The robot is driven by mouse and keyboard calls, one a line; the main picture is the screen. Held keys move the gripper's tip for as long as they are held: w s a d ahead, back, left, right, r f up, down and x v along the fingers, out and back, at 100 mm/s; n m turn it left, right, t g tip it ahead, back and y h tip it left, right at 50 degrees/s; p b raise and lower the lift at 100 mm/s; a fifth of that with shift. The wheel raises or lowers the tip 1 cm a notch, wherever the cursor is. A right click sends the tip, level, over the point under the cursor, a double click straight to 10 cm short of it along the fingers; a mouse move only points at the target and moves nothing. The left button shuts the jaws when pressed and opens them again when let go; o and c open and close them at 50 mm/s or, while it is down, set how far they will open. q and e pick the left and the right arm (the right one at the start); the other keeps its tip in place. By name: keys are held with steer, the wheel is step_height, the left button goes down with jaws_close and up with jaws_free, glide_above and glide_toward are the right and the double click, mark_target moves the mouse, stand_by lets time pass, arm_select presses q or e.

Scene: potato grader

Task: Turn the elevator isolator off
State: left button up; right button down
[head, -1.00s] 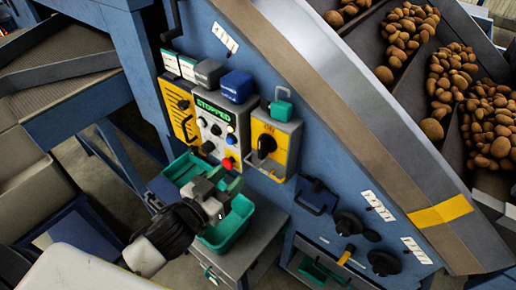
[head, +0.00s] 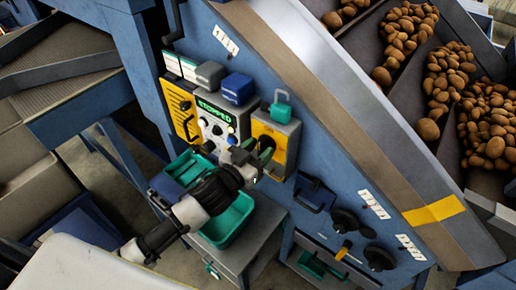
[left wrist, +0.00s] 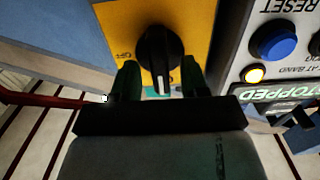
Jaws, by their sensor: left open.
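The elevator isolator is a yellow-faced grey box (head: 283,131) on the blue machine side. Its black rotary knob (left wrist: 160,55) shows in the left wrist view, with a white mark at its lower end and an OFF label to the left. My left gripper (head: 262,156) is in front of the isolator and covers most of the knob in the head view. In the left wrist view, its open green fingers (left wrist: 161,80) stand on either side of the knob's lower end. I cannot tell whether they touch it. My right gripper is not in view.
Left of the isolator is a control panel (head: 214,122) reading STOPPED, with buttons and a blue RESET button (left wrist: 284,40). A teal padlock (head: 281,106) sits atop the isolator. A teal bin (head: 231,224) stands below my arm. Potatoes (head: 480,120) lie in the chutes at right.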

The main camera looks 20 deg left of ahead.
arm_select(q)
jaws_close()
stand_by(0.3)
steer(key=m+p, duration=0.1)
steer(key=m, duration=0.3)
steer(key=shift+d+r, duration=0.1)
steer(key=m, duration=0.4)
steer(key=shift+s+d+m, duration=0.1)
steer(key=shift+m, duration=0.2)
steer(key=m, duration=0.3)
steer(key=m+p, duration=0.1)
steer(key=shift+d+f+m, duration=0.1)
steer(key=shift+f+m, duration=0.15)
steer(key=shift+m, duration=0.05)
steer(key=m, duration=0.4)
steer(key=shift+f+m, duration=0.15)
steer(key=shift+m, duration=0.15)
